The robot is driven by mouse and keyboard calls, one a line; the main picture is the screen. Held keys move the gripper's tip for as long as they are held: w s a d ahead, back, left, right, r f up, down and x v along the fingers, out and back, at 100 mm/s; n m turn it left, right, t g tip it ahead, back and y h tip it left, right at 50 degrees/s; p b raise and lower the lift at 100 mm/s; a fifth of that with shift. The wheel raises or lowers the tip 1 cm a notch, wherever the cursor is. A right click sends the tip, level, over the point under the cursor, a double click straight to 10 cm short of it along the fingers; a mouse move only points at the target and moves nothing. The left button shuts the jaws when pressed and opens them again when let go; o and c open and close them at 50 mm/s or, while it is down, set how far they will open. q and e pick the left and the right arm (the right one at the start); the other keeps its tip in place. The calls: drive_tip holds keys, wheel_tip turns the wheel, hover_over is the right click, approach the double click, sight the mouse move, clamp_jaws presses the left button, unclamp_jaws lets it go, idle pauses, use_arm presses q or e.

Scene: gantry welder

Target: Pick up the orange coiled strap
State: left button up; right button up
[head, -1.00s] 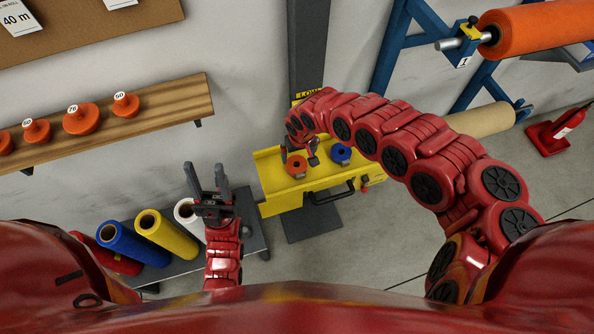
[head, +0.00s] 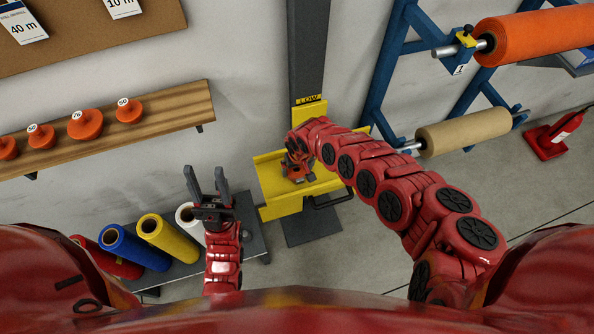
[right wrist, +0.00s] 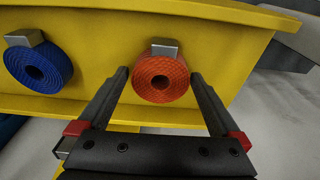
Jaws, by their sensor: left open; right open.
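The orange coiled strap (right wrist: 161,80) shows in the right wrist view, a round coil with a grey metal clip at its top, against the yellow tray (right wrist: 215,35). My right gripper (right wrist: 160,76) is open, one finger on each side of the coil in the picture; I cannot tell whether they touch it. In the head view my right gripper (head: 297,174) is over the yellow tray and hides most of the orange strap. My left gripper (head: 206,178) is open and empty, pointing up, well left of the tray.
A blue coiled strap (right wrist: 39,66) with a similar clip sits left of the orange one. A grey post (head: 309,55) stands behind the tray. Colored film rolls (head: 165,237) stand lower left, and a wooden shelf (head: 165,115) is on the left wall.

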drive_tip(key=c, duration=1.3)
drive_tip(key=shift+o, duration=0.2)
drive_tip(key=shift+r, duration=0.2)
